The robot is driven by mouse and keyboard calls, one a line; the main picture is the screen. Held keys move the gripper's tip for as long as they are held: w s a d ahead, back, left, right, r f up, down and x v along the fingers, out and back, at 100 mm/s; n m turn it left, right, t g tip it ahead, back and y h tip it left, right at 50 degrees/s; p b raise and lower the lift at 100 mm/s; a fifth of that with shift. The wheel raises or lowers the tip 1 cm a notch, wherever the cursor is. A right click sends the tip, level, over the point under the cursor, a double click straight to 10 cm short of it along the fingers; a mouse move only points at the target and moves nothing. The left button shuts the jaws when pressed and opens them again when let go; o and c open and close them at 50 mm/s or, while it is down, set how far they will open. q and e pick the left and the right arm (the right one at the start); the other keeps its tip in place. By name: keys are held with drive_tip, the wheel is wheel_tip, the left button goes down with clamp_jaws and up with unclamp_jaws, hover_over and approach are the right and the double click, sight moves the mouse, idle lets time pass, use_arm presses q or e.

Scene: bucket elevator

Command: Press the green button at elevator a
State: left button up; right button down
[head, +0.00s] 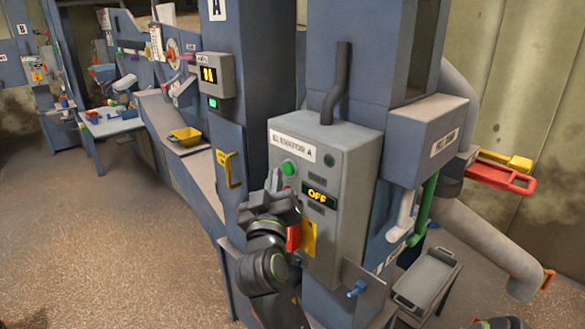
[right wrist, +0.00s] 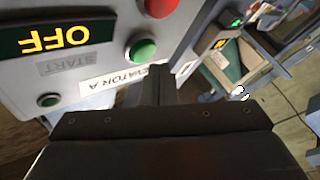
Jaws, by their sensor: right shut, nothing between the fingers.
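The grey control box (head: 345,150) labelled "ELEVATOR A" is mounted on the blue frame in the head view. Its large green button (head: 289,168) is at the upper left of its face, under the label. The button also shows in the right wrist view (right wrist: 143,50), where the panel appears upside down. My right gripper (head: 272,190) is shut and empty, close to the box's left side, just below and left of the green button. In the wrist view its fingertips (right wrist: 160,72) are near the button; I cannot tell whether they touch. My left gripper is not in view.
The box's display (head: 319,197) reads "OFF". A red button (right wrist: 158,6) sits beside the green one, and a smaller dark green button (head: 329,160) is at upper right. A red lever (head: 293,238) is below. Open floor (head: 120,240) lies at left.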

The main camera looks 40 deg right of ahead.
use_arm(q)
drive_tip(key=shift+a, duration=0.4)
use_arm(e)
drive_tip(key=shift+w+a, duration=0.1)
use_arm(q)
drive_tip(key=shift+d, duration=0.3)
use_arm(e)
drive_tip(key=shift+d, duration=0.2)
idle(0.9)
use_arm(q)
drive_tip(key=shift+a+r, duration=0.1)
use_arm(e)
drive_tip(key=shift+d, duration=0.3)
